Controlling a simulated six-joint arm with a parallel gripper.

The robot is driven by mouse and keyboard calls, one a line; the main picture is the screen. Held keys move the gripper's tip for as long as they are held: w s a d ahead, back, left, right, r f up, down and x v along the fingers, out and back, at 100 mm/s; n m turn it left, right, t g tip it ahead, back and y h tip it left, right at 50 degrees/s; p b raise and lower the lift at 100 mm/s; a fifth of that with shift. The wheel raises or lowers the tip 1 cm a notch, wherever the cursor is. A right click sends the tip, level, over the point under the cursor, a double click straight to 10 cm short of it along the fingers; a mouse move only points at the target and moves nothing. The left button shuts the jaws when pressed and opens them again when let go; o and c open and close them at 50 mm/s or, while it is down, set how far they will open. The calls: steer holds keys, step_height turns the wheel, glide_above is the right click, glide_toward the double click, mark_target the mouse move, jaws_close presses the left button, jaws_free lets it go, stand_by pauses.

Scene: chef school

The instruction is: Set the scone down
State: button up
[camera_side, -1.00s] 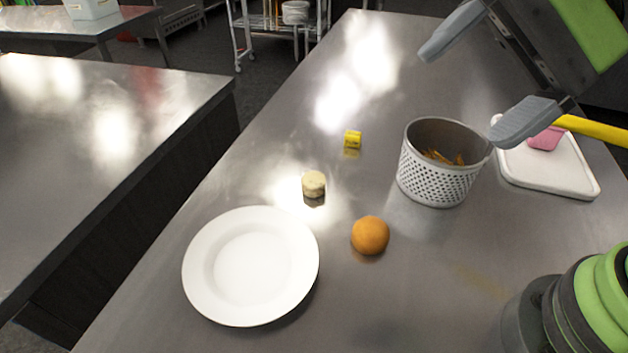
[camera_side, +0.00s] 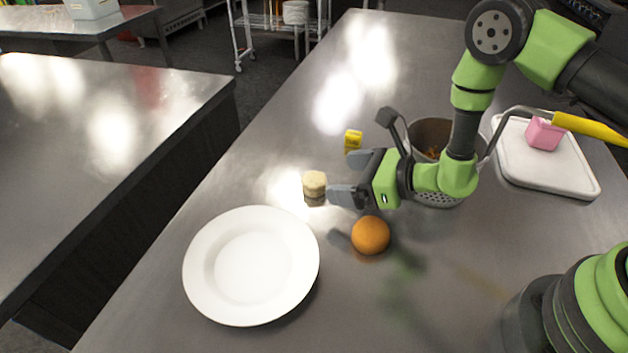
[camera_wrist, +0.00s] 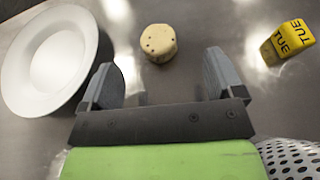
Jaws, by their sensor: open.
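The scone (camera_side: 314,183) is a small pale round on the steel counter, between the white plate and a yellow block. In the wrist view the scone (camera_wrist: 158,43) lies just ahead of the space between my fingers, apart from them. My gripper (camera_side: 352,178) is open and empty, low over the counter to the right of the scone. Its two grey fingers also show in the wrist view (camera_wrist: 162,80).
A white plate (camera_side: 250,266) lies at front left, empty. An orange (camera_side: 370,235) sits just below my gripper in the side view. A yellow block (camera_side: 353,140), a perforated pot (camera_side: 436,199) and a white board (camera_side: 560,172) with a pink block (camera_side: 543,134) stand around.

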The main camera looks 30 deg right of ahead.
mark_target(324, 178)
steer(key=shift+x, duration=3.55)
steer(key=shift+s+a, duration=0.1)
steer(key=c, duration=1.1)
steer(key=shift+r, duration=0.1)
